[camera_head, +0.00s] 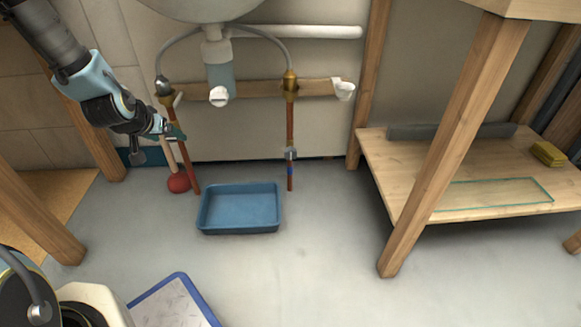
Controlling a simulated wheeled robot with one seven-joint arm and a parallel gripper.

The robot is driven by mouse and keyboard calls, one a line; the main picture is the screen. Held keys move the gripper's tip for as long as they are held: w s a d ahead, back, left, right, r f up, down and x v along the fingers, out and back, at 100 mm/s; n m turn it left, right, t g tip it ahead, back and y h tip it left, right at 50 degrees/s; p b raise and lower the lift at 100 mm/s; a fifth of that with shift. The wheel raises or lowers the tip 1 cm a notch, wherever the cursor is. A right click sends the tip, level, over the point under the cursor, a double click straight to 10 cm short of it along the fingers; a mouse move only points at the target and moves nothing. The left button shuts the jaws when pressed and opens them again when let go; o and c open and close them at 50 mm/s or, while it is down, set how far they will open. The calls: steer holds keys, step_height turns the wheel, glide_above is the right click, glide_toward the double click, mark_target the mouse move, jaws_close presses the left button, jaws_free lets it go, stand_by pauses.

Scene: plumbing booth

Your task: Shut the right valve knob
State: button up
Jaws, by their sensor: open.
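The right copper pipe (290,123) rises to a brass fitting (290,84) under the sink. A white knob (343,90) sits to the right of that fitting, at the right end of the wooden rail; I take it as the right valve knob. Its exact turn is too small to tell. My gripper (178,134) is open, in front of the left pipe, well left of the right knob and lower in the picture. Nothing shows between its fingers.
A blue tray (240,228) lies on the floor below the pipes. A red plunger (178,183) stands by the left pipe. A wooden post (368,85) rises just right of the right knob, with a wooden shelf unit (400,185) beyond.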

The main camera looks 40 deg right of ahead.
steer(key=s+d+f+m+h, duration=0.1)
steer(key=s+d+f+h, duration=0.15)
steer(key=d, duration=0.45)
steer(key=s+d+f+m+h, duration=0.1)
steer(key=d+f+h, duration=0.15)
steer(key=d, duration=0.55)
steer(key=n+t+h, duration=0.1)
steer(key=n+t, duration=0.5)
steer(key=t, duration=0.2)
glide_toward(291, 155)
steer(key=b+x, duration=0.4)
steer(key=x, duration=0.5)
steer(key=shift+w+f+b, duration=0.2)
steer(key=shift+b, duration=0.15)
steer(key=shift+w+d+r, duration=0.15)
steer(key=shift+w+d, duration=0.15)
steer(key=shift+m, duration=0.3)
jaws_close()
